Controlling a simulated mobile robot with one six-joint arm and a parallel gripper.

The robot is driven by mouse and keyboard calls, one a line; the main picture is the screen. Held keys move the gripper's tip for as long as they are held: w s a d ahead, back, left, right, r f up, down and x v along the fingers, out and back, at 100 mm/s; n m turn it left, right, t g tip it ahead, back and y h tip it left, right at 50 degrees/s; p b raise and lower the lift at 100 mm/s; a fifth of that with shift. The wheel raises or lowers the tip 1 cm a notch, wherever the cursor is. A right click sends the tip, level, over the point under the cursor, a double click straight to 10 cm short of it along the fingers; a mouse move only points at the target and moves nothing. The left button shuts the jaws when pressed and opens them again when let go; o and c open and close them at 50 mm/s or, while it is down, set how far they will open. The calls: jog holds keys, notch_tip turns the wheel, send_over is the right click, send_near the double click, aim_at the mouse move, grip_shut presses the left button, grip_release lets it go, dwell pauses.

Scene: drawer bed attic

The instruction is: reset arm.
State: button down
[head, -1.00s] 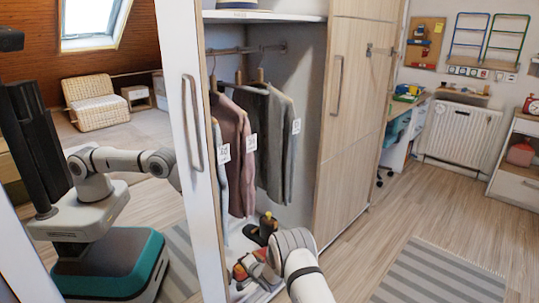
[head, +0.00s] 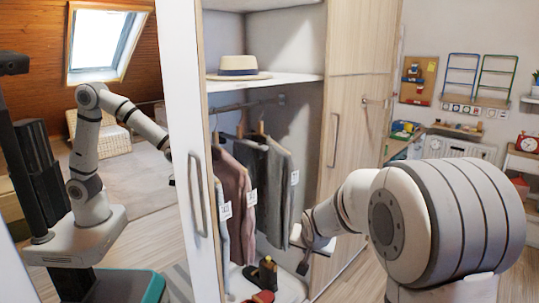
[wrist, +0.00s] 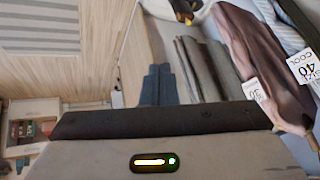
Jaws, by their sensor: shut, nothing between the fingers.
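My arm is raised in the head view, its large pale joint filling the lower right. The forearm reaches left to my gripper (head: 304,264), which hangs small in front of the open wardrobe (head: 335,130), right of the hanging clothes. In the wrist view, the dark fingers of my gripper (wrist: 158,82) are together, with nothing held. The wardrobe's clothes, a mauve shirt (head: 233,185) and a grey garment (head: 278,195), hang from a rail with white tags. In the wrist view they appear turned sideways at the right.
A mirrored door (head: 197,200) stands open at the left and reflects me. Shoes (head: 262,275) lie at the wardrobe's bottom. A straw hat (head: 238,67) sits on the upper shelf. A desk and radiator (head: 455,147) are at the back right.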

jog(key=s+d+r+n+g+p, duration=0.1)
jog(key=s+r, duration=0.3)
jog(key=s, duration=0.6)
jog(key=s+d+r+n+g+p, duration=0.1)
jog(key=s+d+r+g+p, duration=0.1)
jog(key=s, duration=0.8)
jog(key=s+d+r+n+g+p, duration=0.1)
jog(key=s+r+p, duration=0.3)
jog(key=s+r, duration=0.3)
jog(key=s, duration=0.3)
jog(key=shift+s+d+n, duration=0.15)
jog(key=shift+s+n, duration=0.25)
